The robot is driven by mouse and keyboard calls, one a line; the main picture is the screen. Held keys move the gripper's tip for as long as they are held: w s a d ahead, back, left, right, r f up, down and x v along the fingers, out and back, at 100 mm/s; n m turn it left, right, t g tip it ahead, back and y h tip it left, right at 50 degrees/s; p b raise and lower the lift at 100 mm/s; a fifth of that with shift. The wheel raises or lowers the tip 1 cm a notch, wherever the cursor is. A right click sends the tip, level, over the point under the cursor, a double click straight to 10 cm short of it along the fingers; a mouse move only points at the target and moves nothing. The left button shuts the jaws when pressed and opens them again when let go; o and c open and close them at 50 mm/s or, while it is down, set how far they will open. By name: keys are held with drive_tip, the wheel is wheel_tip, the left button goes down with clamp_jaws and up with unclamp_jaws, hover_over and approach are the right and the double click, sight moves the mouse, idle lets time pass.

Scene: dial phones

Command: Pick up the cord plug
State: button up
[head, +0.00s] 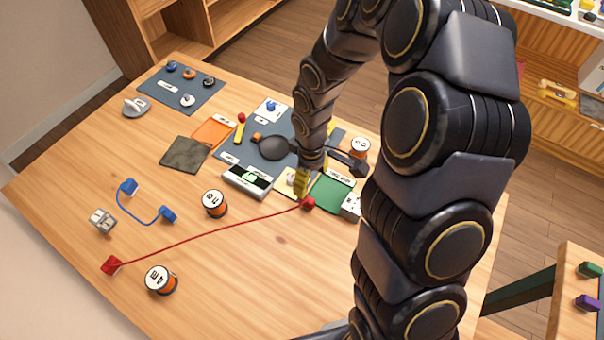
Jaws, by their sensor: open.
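A red cord (212,236) lies stretched across the wooden table. One red cord plug (111,265) is at its lower left end, and another red plug (309,203) is at its right end. My gripper (302,190), with yellow fingers, is just above and beside the right red plug. Its jaws are open; whether they touch or surround the plug cannot be told. A short blue cord (140,219) with blue plugs (128,187) and (168,214) lies at the left.
Spools (214,204) and (160,280) stand near the red cord. A dark cloth (184,155) lies farther back. The front table area is clear.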

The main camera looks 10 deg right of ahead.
sight(307, 198)
drive_tip(key=f, duration=0.1)
drive_tip(key=w+f, duration=0.1)
drive_tip(key=f, duration=0.1)
drive_tip(key=shift+a+f+n, duration=0.15)
drive_tip(key=shift+n, duration=0.15)
drive_tip(key=shift+s+a+f, duration=0.1)
drive_tip(key=shift+f, duration=3.55)
clamp_jaws()
